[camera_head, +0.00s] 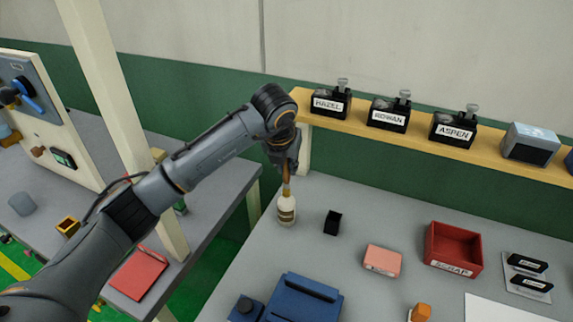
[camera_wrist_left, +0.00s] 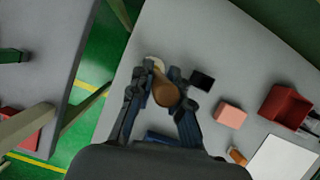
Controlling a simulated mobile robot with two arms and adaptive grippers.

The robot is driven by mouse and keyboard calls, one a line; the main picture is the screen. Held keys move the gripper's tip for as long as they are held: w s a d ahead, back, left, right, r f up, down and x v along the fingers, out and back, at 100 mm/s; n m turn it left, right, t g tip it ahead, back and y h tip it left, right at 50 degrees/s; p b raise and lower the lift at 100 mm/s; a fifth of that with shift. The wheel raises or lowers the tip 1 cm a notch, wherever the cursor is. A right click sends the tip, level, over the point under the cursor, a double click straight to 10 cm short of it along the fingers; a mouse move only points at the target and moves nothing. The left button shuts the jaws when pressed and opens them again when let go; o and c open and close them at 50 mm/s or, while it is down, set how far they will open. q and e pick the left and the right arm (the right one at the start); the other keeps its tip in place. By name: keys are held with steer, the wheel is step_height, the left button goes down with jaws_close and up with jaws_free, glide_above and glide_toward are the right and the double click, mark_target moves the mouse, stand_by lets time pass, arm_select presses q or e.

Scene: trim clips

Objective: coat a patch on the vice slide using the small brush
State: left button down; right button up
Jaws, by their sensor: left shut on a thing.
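My left gripper (camera_head: 286,170) points down over the bench and is shut on the small brush (camera_head: 286,188), whose handle is brown-orange. The brush is upright at the mouth of a white bottle (camera_head: 286,211) with a brown label. Whether its bristles are inside is hidden. In the left wrist view the brown handle (camera_wrist_left: 166,94) sits between the fingers (camera_wrist_left: 160,100), with the white bottle (camera_wrist_left: 153,64) partly hidden behind. A blue block-like body (camera_head: 302,300), perhaps the vice, is at the bottom edge, partly cut off. My right gripper is not in view.
A black open block (camera_head: 333,222), a pink block (camera_head: 382,260) and a red scrap bin (camera_head: 453,250) stand right of the bottle. A shelf (camera_head: 420,144) with labelled black holders runs behind. A post (camera_head: 120,110) and side bench are left. Bare bench surrounds the bottle.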

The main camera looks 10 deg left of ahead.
arm_select(q)
steer(key=shift+r+p, duration=0.5)
steer(key=shift+r, duration=0.35)
steer(key=shift+r+p, duration=1.1)
steer(key=shift+r, duration=1.55)
steer(key=shift+f, duration=0.1)
